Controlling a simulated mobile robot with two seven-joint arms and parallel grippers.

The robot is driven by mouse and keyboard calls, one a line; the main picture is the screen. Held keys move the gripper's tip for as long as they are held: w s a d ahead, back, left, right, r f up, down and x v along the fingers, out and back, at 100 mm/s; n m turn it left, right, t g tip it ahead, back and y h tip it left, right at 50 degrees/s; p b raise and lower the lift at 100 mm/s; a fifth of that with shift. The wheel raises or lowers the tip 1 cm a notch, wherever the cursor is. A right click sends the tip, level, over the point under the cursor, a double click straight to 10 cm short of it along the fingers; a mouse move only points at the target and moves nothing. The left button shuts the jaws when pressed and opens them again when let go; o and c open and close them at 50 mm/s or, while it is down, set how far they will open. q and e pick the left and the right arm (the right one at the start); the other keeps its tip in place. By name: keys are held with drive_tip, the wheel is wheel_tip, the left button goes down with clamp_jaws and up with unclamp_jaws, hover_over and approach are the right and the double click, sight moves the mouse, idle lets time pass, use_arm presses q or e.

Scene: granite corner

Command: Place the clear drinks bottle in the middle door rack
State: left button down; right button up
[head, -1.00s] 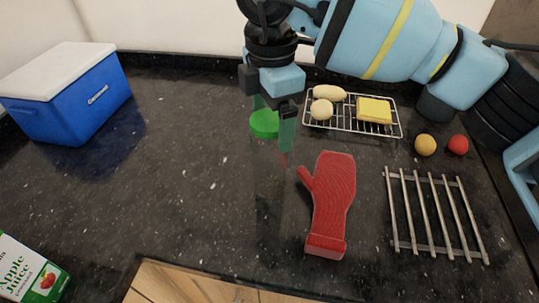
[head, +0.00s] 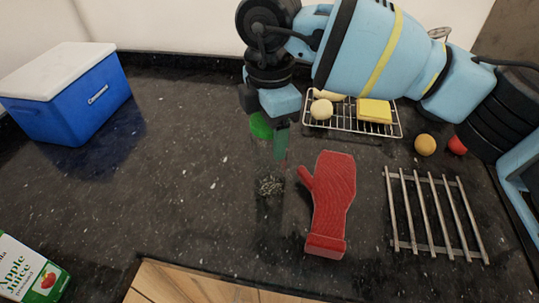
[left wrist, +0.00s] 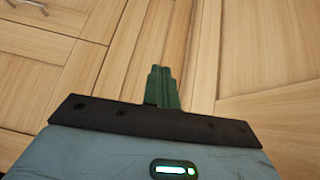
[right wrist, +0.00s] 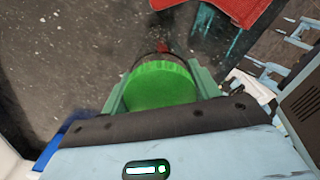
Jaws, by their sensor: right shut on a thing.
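The clear drinks bottle (head: 268,172) has a green cap (head: 260,125) and is see-through against the dark counter. My right gripper (head: 270,135) is shut around its top, just below the cap. In the right wrist view the green cap (right wrist: 160,86) fills the space between the fingers. Whether the bottle's base touches the counter is hard to tell. My left gripper (left wrist: 163,88) shows only in the left wrist view, with its fingers together and empty, before wooden cabinet fronts. No door rack is in view.
A red oven mitt (head: 330,205) lies right of the bottle, with a metal trivet (head: 435,212) beyond it. A wire rack (head: 345,126) with food stands behind. A blue cooler (head: 75,100) is at left, a juice carton (head: 30,268) at front left. The counter between is clear.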

drive_tip(key=shift+c, duration=1)
wheel_tip(320, 180, up, 10)
drive_tip(key=shift+r, duration=0.1)
